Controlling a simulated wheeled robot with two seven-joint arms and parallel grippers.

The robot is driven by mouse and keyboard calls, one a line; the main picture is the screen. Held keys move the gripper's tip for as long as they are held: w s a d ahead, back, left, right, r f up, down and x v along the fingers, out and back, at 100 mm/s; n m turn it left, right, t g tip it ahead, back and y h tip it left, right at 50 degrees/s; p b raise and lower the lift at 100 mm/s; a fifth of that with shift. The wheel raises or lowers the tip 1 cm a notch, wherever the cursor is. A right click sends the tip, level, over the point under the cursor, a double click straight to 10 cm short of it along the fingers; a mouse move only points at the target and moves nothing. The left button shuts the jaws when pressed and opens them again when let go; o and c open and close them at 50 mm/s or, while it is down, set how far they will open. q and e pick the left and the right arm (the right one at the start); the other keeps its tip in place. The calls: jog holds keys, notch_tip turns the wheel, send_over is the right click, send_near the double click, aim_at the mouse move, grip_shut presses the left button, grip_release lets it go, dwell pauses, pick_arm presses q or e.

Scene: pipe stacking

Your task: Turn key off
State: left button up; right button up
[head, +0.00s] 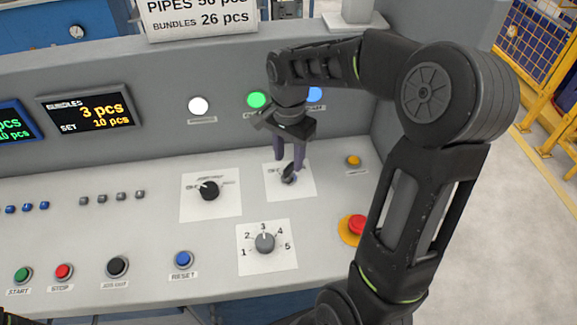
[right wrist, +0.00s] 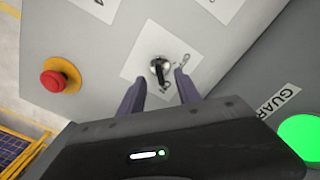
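The key switch (head: 288,176) sits on a white label plate on the sloped console, below the green and blue lamps. It also shows in the right wrist view (right wrist: 159,68), where a dark key stands in a round metal lock. My right gripper (head: 290,160) is just above the key. In the right wrist view its two purple-grey fingers (right wrist: 160,88) are apart, one to each side of the key, with gaps between. Nothing is held. My left gripper is not in view.
A black selector knob (head: 209,190) is left of the key, and a numbered dial (head: 264,242) is below it. A red emergency button (head: 355,225) on yellow and a small orange button (head: 353,160) are to the right. Several push buttons line the front edge.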

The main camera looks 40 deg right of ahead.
aim_at(289, 165)
jog(key=shift+f, duration=0.1)
jog(key=shift+f+b, duration=2)
jog(key=shift+f, duration=0.4)
jog(key=shift+c, duration=0.4)
grip_shut()
